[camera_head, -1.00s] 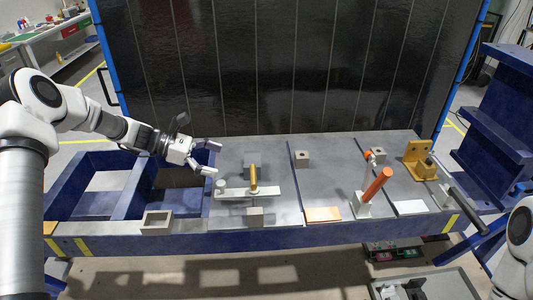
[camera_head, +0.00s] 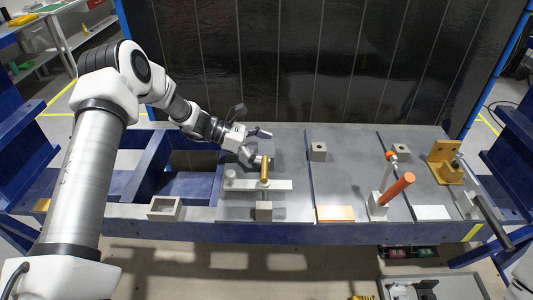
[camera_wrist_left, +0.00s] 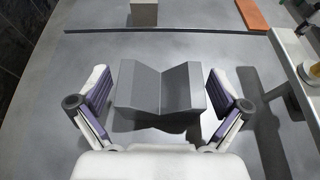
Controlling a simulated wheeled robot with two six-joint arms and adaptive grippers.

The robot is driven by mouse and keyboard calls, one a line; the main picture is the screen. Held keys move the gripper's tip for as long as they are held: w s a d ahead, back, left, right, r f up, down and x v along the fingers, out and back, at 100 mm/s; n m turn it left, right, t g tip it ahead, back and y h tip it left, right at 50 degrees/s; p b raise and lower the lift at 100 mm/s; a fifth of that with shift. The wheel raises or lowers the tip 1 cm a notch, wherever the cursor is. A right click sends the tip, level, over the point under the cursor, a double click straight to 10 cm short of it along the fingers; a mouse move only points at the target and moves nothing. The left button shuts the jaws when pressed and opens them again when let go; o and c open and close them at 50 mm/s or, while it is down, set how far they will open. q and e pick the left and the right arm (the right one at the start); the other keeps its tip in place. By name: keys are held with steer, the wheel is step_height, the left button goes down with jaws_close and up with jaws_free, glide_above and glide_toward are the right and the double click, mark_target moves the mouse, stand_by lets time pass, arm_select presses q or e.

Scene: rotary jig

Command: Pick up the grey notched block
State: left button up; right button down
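The grey notched block (camera_wrist_left: 160,90) has a V-shaped notch and sits on the grey bench top, in the middle of the left wrist view. In the head view the block (camera_head: 267,147) is small and partly hidden by my gripper and the brass post. My left gripper (camera_head: 262,146) is open. In the left wrist view the gripper (camera_wrist_left: 159,92) has one finger on each side of the block, with a visible gap on both sides. My right gripper is not in view.
A pale plate with a brass post (camera_head: 264,170) stands just in front of the block. A small block (camera_head: 264,211), an open square box (camera_head: 165,207) and an orange plate (camera_head: 335,213) lie along the front. An orange-handled clamp (camera_head: 390,195) stands to the right.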

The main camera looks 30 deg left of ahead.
arm_select(q)
steer(key=shift+s+r, duration=0.1)
steer(key=shift+s, duration=0.1)
steer(key=c, duration=1.1)
steer(key=shift+w, duration=0.1)
steer(key=shift+c, duration=0.8)
